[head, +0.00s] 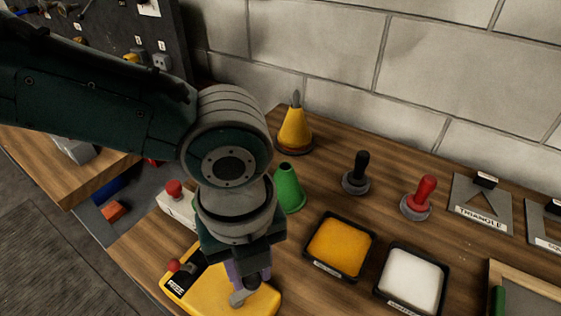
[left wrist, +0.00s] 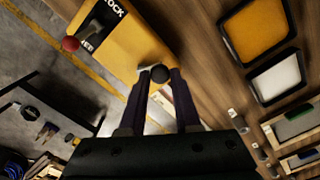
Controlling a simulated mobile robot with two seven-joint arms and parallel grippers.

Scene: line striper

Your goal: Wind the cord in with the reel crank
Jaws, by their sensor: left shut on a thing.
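The yellow reel housing (head: 208,298) sits at the bottom of the head view, near the bench's front edge. It also shows in the left wrist view (left wrist: 128,48). It has a black lever plate marked LOCK and FREE (left wrist: 101,24) and a lever with a red ball (left wrist: 70,43). My left gripper (head: 251,284) points down over the housing. Its dark fingers are shut on the crank's dark round knob (left wrist: 160,74). The grey crank arm (head: 238,299) shows beside the fingertips. The cord cannot be made out. My right gripper is in neither view.
A yellow cone (head: 294,130), a green cone (head: 289,188), and black (head: 357,173) and red (head: 418,198) handled tools stand behind. Trays of orange (head: 341,246) and white (head: 411,276) powder lie to the right. A grey box with a red button (head: 176,205) stands left of the gripper.

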